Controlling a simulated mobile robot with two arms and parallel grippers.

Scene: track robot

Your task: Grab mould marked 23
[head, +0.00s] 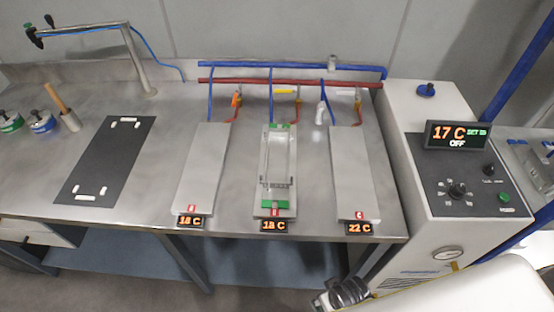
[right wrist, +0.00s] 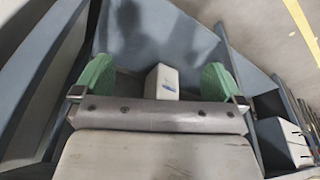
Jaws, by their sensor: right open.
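A clear, tray-like mould (head: 278,160) with green end pieces lies lengthwise on the middle grey plate (head: 262,206) on the bench. I cannot read a number on it. In the right wrist view my right gripper (right wrist: 157,86) has its two green-padded fingers wide apart, with nothing held between them. In the head view only a dark part of what seems to be my right arm's end shows at the bottom, in front of the bench and well apart from the mould. My left gripper is not in view.
Two bare plates flank the middle one: left (head: 203,170), right (head: 351,175). Displays read 18 C, 18 C and 22 C. Blue and red pipes (head: 290,83) run behind. A black mat (head: 92,160) lies left. A control console (head: 465,180) reading 17 C, OFF stands right.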

